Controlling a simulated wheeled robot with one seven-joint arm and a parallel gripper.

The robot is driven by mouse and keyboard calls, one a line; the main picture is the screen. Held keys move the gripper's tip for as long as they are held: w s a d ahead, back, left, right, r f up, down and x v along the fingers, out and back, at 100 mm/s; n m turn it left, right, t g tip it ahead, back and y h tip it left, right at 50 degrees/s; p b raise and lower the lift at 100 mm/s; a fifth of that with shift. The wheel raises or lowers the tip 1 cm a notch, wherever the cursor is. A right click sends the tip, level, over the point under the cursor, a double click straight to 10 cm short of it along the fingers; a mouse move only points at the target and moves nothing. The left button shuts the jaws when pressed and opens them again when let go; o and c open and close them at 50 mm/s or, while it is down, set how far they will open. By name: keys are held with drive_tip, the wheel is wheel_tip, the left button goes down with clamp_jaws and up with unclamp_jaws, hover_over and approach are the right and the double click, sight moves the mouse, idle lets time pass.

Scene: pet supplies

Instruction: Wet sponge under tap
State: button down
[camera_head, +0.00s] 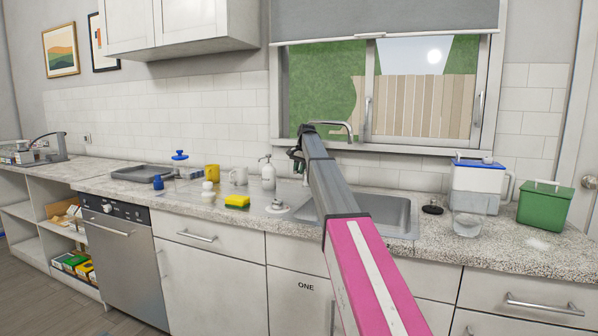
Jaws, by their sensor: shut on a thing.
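A yellow sponge with a green layer (237,201) lies on the counter, left of the sink. The metal tap (340,126) rises behind the sink (394,212), its curved spout showing just right of my arm. My gripper (296,161) is at the far end of my arm, close to the tap and well apart from the sponge. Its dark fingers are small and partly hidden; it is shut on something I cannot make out. My arm covers the left part of the sink and the lower part of the tap. I cannot tell whether water runs.
A soap dispenser (268,173), a white mug (238,176) and a yellow mug (212,173) stand behind the sponge. A grey tray (142,178) is further left. A white bin (478,184), a glass bowl (467,225) and a green box (545,206) stand right of the sink.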

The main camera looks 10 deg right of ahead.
drive_tip(key=shift+w+d+r+g+y, duration=0.1)
drive_tip(key=shift+w+r+g+y, duration=0.05)
drive_tip(key=shift+r+g+y, duration=0.3)
drive_tip(key=c, duration=1.1)
unclamp_jaws()
drive_tip(key=shift+o, duration=0.2)
drive_tip(key=shift+r, duration=0.45)
wheel_tip(320, 180, up, 3)
drive_tip(key=shift+f, duration=0.1)
drive_tip(key=s+a+r, duration=0.6)
drive_tip(key=a+r, duration=0.1)
drive_tip(key=a, duration=0.3)
